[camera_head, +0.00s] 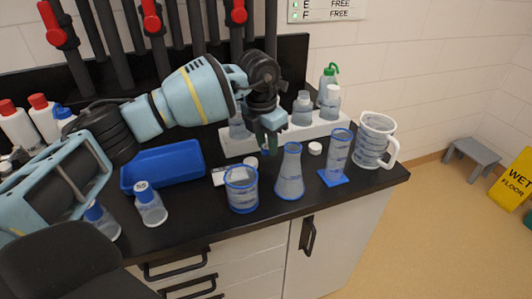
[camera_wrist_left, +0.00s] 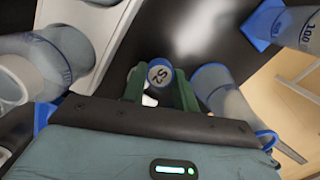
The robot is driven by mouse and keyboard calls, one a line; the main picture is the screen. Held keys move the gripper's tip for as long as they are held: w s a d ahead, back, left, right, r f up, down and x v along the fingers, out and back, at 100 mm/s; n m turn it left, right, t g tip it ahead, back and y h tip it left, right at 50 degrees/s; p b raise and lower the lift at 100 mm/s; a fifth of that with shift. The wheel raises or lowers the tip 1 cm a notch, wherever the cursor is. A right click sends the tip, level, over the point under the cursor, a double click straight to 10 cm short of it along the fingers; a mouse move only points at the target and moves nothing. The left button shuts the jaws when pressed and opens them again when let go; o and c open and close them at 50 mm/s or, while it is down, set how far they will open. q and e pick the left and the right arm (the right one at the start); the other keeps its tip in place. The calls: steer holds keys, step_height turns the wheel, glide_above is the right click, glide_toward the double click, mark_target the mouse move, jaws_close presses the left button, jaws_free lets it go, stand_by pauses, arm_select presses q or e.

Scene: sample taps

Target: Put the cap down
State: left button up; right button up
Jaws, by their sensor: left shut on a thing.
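My left gripper (camera_head: 268,143) reaches in from the left and points down over the counter, behind the beaker and the conical flask. In the left wrist view its green fingers (camera_wrist_left: 161,88) are shut on a small round cap (camera_wrist_left: 160,72) with a blue rim and a pale top marked "S2". In the head view the fingers mostly hide the held cap; I cannot tell whether it touches the counter. My right gripper is not in view.
Close by stand a beaker (camera_head: 242,190), a conical flask (camera_head: 289,172), a measuring cylinder (camera_head: 338,155) and a jug (camera_head: 374,140). A loose white cap (camera_head: 315,148) lies behind the flask. A white rack (camera_head: 235,147) is behind, a blue tray (camera_head: 163,168) left.

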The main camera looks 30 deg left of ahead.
mark_target(266, 147)
arm_select(q)
steer(key=shift+f, duration=1.8)
steer(key=shift+f, duration=0.5)
steer(key=o, duration=1)
steer(key=shift+r, duration=0.2)
steer(key=r, duration=0.4)
steer(key=s+r, duration=0.1)
steer(key=r, duration=0.7)
steer(key=shift+s+a+r, duration=0.15)
steer(key=shift+a+r, duration=0.1)
steer(key=shift+a, duration=0.05)
